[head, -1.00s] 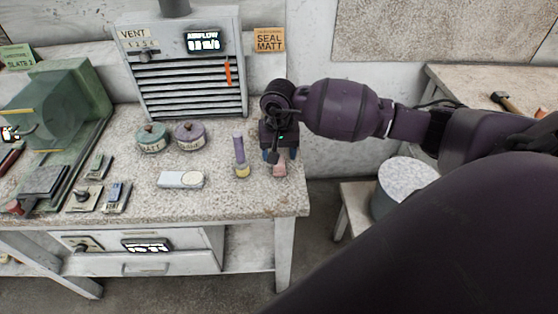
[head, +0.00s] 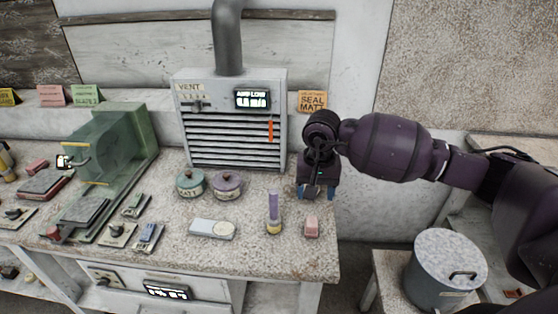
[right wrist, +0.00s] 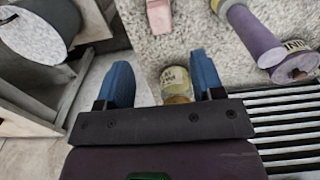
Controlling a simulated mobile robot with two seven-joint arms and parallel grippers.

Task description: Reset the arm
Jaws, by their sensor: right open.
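My right gripper (head: 316,194) is open above the back right corner of the bench (head: 170,245), beside the vent unit. In the right wrist view its two blue fingers (right wrist: 159,60) are spread. A small jar with a yellowish label (right wrist: 176,82) shows beyond the gap between them; I cannot tell that either finger touches it. It is mostly hidden by the gripper in the head view. A pink block (head: 311,227) stands on the bench in front of the gripper, apart from it. My left gripper is not in view.
A purple-topped bottle (head: 273,212), a pale tray (head: 205,228), a green-lidded jar (head: 190,185) and a purple-lidded jar (head: 227,186) stand left of the gripper. The vent unit (head: 232,125) is behind them. A lidded grey bucket (head: 445,272) stands on a stool at right.

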